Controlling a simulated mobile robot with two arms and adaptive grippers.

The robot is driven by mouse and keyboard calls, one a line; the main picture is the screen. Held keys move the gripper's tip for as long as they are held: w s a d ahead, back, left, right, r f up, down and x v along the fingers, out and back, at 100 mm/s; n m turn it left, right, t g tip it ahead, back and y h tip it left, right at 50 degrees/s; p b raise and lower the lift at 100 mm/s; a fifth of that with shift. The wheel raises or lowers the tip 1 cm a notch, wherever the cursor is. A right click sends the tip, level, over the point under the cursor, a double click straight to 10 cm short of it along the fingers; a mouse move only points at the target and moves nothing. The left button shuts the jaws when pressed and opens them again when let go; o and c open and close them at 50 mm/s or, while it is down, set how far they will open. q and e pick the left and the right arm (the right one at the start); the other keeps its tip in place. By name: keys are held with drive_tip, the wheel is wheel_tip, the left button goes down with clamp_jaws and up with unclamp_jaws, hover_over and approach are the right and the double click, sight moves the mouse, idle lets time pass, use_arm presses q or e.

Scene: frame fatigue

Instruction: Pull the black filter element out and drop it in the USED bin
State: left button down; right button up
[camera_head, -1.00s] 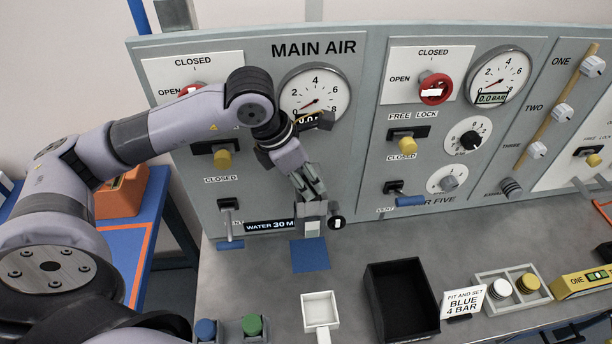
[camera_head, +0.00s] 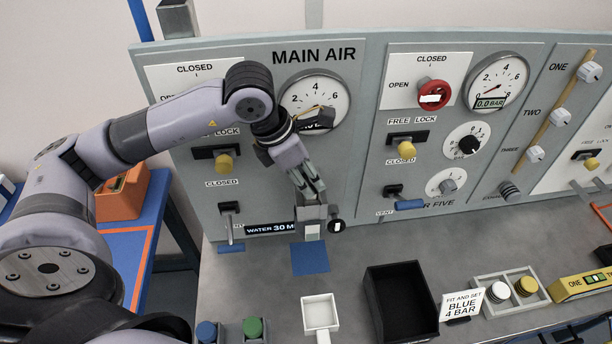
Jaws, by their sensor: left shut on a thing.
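My left gripper (camera_head: 314,196) points down at the foot of the main air panel (camera_head: 270,185). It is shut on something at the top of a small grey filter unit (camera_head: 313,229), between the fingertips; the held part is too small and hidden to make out. I cannot make out the black filter element. An open, empty-looking black bin (camera_head: 401,302) stands on the bench to the right; no USED label is readable on it. My right gripper is not in view.
A white square scoop (camera_head: 320,313) and a blue pad (camera_head: 310,258) lie before the unit. A two-part tray (camera_head: 507,305) with white and yellow discs stands right of the bin, beside a sign (camera_head: 462,304) reading "FIT AND SET BLUE 4 BAR". Green and blue buttons (camera_head: 253,327) are at front left.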

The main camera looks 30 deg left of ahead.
sight(306, 179)
use_arm(q)
drive_tip(key=shift+r+p, duration=1.05)
drive_tip(key=shift+r, duration=1.15)
drive_tip(key=shift+r+p, duration=1.05)
drive_tip(key=shift+r, duration=0.95)
